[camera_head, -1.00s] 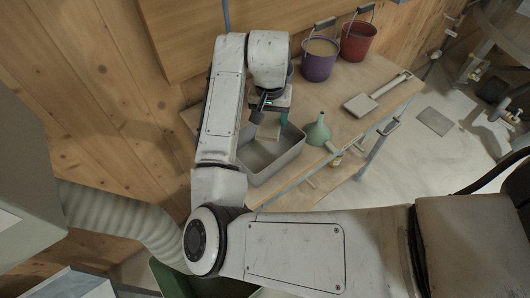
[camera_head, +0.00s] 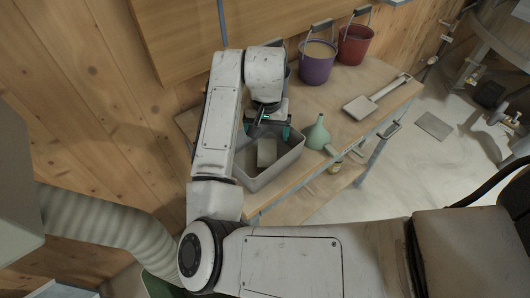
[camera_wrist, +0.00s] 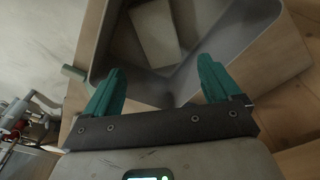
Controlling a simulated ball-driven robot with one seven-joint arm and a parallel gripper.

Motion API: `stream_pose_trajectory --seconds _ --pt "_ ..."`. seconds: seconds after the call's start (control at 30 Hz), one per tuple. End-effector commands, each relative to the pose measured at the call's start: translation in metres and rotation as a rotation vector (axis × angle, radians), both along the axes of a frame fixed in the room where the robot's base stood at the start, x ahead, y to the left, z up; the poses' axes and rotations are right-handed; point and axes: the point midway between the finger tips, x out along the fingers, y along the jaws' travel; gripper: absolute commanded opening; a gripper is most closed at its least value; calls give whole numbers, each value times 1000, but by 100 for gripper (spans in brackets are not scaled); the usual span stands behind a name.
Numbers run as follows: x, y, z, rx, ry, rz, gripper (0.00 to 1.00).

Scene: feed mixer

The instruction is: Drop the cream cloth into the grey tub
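The cream cloth (camera_head: 266,152) lies inside the grey tub (camera_head: 287,165), below my gripper. In the wrist view the cloth (camera_wrist: 157,32) is a pale folded rectangle in the tub (camera_wrist: 265,62), apart from my fingers. My gripper (camera_wrist: 160,84) has its two green fingers spread wide with nothing between them. In the head view my gripper (camera_head: 268,130) is above the tub, and part of it is hidden by my wrist. The far side of the tub is partly hidden by my arm.
The tub stands on a wooden bench (camera_head: 355,82). A green funnel (camera_head: 318,134) stands close to its right. A purple bucket (camera_head: 316,64), a red bucket (camera_head: 355,44) and a grey scoop (camera_head: 362,105) are further back. A wooden wall (camera_head: 90,110) bounds the left.

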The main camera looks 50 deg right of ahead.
Motion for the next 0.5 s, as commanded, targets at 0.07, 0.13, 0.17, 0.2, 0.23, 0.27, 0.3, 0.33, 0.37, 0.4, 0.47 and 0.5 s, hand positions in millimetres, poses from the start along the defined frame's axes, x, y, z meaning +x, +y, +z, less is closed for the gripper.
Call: stream_pose_trajectory --seconds 0.07,0.13,0.17,0.2,0.23,0.27,0.3,0.33,0.37,0.4,0.47,0.5 --pt "0 0 0 0 0 0 93" --pt "0 0 0 0 0 0 93" --pt "0 0 0 0 0 0 93" --pt "0 0 0 0 0 0 93" --pt "0 0 0 0 0 0 93" --pt "0 0 0 0 0 0 93" --pt "0 0 2 -1 0 0 93" --pt "0 0 4 -1 -1 -1 93" --pt "0 0 6 0 -1 -1 93" --pt "0 1 10 0 -2 -2 93" --pt "-1 1 18 -2 -3 -2 93" --pt "-1 2 25 -1 -2 -3 93"
